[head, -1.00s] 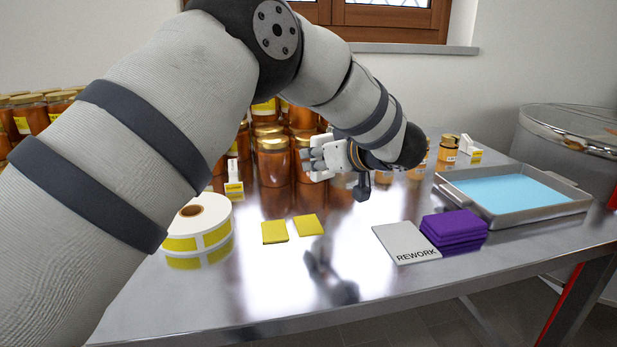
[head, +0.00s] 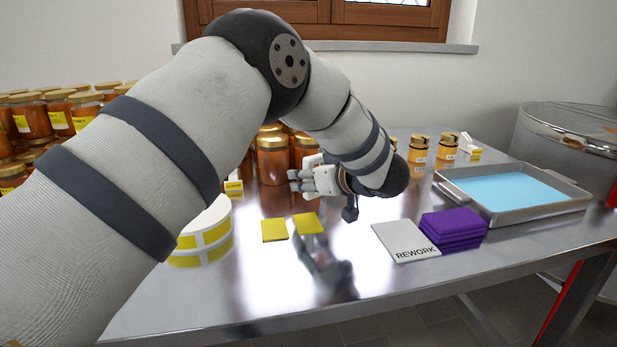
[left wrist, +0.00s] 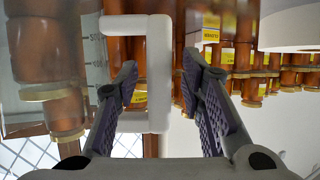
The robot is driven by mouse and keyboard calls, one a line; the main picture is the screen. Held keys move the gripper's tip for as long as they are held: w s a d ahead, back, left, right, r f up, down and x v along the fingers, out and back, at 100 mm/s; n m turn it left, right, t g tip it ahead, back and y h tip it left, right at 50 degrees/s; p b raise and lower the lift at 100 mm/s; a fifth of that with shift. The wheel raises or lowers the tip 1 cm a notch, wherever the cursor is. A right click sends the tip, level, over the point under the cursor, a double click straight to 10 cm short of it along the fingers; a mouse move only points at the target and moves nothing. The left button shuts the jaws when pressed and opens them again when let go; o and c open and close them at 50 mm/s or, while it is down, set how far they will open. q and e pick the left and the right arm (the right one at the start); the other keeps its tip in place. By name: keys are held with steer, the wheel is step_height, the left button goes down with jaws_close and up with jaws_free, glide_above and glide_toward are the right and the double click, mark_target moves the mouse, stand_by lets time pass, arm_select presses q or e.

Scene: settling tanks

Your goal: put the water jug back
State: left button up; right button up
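The water jug (left wrist: 92,60) shows in the left wrist view as a clear wall with measuring marks, at the left of a white C-shaped handle (left wrist: 159,75). That view is upside down. My left gripper (left wrist: 160,78) has its two fingers apart, with the handle's upright bar in the gap between them. I see space on both sides of the bar, so the fingers do not appear to press on it. In the head view my left gripper (head: 299,181) is above the steel table, pointing left; I cannot make out the jug there. My right gripper is not in view.
Honey jars (head: 272,160) crowd the back and left. A label roll (head: 205,238), two yellow pads (head: 274,230), a grey REWORK mat (head: 405,243), purple cloths (head: 453,226) and a metal tray (head: 570,207) lie on the table. The front middle is bare.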

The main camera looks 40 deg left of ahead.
arm_select(q)
steer(key=shift+d+r, duration=0.15)
steer(key=shift+r, duration=0.05)
steer(key=v, duration=1.1)
steer(key=shift+d+p, duration=0.3)
steer(key=shift+d, duration=0.05)
steer(key=shift+s, duration=0.15)
